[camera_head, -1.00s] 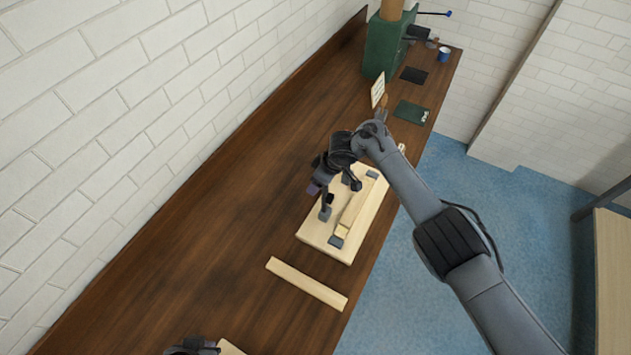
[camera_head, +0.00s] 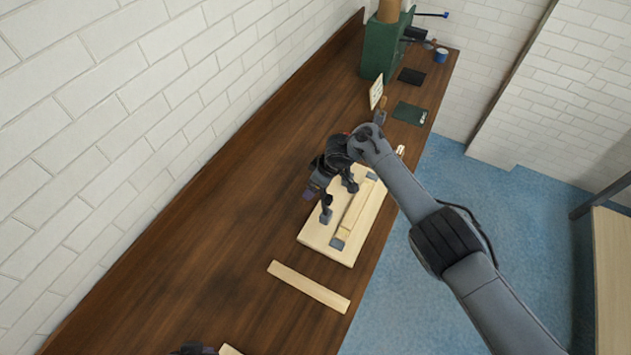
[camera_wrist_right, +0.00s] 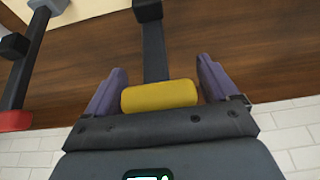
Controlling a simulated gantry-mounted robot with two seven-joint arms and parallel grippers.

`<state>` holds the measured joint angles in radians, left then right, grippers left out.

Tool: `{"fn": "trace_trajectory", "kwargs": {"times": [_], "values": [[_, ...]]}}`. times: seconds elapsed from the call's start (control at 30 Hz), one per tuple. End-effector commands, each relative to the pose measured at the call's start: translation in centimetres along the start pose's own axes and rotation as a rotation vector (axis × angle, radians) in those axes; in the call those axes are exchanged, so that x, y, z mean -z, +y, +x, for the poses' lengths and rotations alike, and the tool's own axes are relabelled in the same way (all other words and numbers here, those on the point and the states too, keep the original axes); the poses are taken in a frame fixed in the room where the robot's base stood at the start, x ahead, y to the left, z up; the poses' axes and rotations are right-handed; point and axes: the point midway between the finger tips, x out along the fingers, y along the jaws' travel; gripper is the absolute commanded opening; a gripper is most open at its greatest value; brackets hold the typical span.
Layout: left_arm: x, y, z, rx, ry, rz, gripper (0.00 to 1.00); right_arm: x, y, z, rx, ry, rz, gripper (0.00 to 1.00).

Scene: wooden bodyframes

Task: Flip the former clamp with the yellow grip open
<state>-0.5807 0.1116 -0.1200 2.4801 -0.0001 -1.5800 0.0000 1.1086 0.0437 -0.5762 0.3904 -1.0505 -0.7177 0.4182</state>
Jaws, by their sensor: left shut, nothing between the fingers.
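The clamp with the yellow grip (camera_wrist_right: 160,96) shows in the right wrist view, its dark lever arm (camera_wrist_right: 154,50) running up from the grip. My right gripper (camera_wrist_right: 162,78) has its purple fingers apart, one at each end of the yellow grip. Whether they touch it I cannot tell. In the head view this gripper (camera_head: 314,190) is at the wall-side edge of the pale wooden board (camera_head: 317,234), and the yellow grip is hidden there. My left gripper (camera_head: 193,350) shows only as a dark piece cut off by the bottom edge, shut and empty.
Another clamp with a red grip (camera_wrist_right: 15,121) stands beside the yellow one. A wooden bar (camera_head: 357,208) lies on the board, and a loose strip (camera_head: 308,286) lies in front of it. The brown bench (camera_head: 200,260) is clear toward the brick wall.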

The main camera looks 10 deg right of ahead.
Motion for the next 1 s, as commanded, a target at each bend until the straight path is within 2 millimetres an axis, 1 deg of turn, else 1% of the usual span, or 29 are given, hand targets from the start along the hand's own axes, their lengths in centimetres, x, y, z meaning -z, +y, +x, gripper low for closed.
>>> {"fn": "trace_trajectory", "kwargs": {"times": [0.23, 0.37, 0.57, 0.8, 1.0], "values": [[0.0, -0.1, -0.1, 0.003, -0.001, 0.004, 0.0, 0.2, 0.0, -0.3, 0.0, 0.003, -0.002, 0.87], [0.1, -0.2, -0.4, 0.006, -0.001, 0.008, 0.0, 0.2, 0.0, -1.0, 0.0, 0.003, -0.003, 0.87], [0.3, -0.3, -1.3, 0.01, -0.002, 0.013, 0.0, 0.2, 0.1, -3.4, -0.002, 0.004, -0.004, 0.87], [0.4, -0.3, -1.5, 0.01, -0.001, 0.012, 0.0, 0.2, 0.1, -7.4, -0.002, 0.005, -0.003, 0.87], [0.5, -0.2, -1.6, 0.006, -0.001, 0.007, 0.0, 0.2, 0.1, -9.9, -0.001, 0.004, -0.002, 0.87]]}}
